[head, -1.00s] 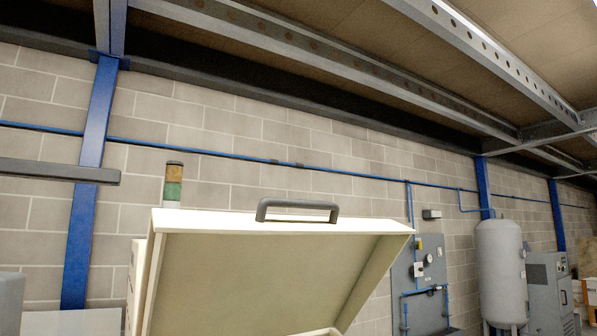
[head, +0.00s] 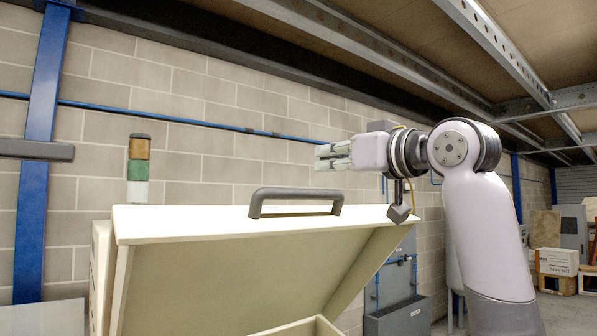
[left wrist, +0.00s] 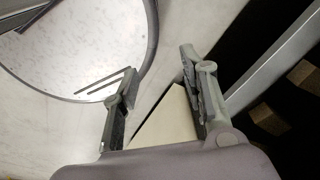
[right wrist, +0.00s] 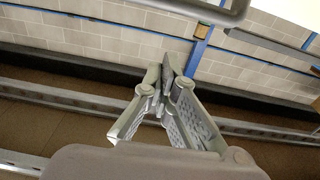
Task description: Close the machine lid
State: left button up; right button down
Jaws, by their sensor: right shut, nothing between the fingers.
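The cream machine lid (head: 235,222) stands raised and tilted open. Its dark grey handle (head: 294,196) sits on the top edge. My right gripper (head: 322,157) is shut and empty, a little above and to the right of the handle, apart from it. In the right wrist view my right gripper's fingertips (right wrist: 165,75) meet, and the handle (right wrist: 190,8) crosses the top of the picture. My left gripper (left wrist: 160,85) is open in the left wrist view, with nothing held between its fingers; it is not visible in the head view.
A signal light (head: 138,168) stands behind the lid at the left. A grey wall panel (head: 398,270) with blue pipes is to the right. Perforated steel beams (head: 500,50) run overhead. In the left wrist view a round rimmed disc (left wrist: 85,40) lies close to the left finger.

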jog(key=r+p, duration=0.2)
jog(key=p, duration=0.4)
send_over(301, 192)
jog(key=shift+w+a+f, duration=0.25)
jog(key=shift+w, duration=0.2)
notch_tip(301, 192, down, 3)
jog(key=shift+a+r+p, duration=0.15)
jog(key=shift+r+p, duration=0.05)
jog(key=shift+p, duration=0.25)
jog(key=shift+s+d+f, duration=0.1)
jog(key=shift+d+f, duration=0.1)
jog(key=shift+d, duration=0.05)
jog(key=shift+s+d+f+p, duration=0.3)
jog(key=shift+s+d+f, duration=0.1)
jog(key=shift+s, duration=0.05)
jog(key=shift+a, duration=0.1)
jog(key=shift+w+a+f, duration=0.1)
jog(key=shift+f, duration=0.1)
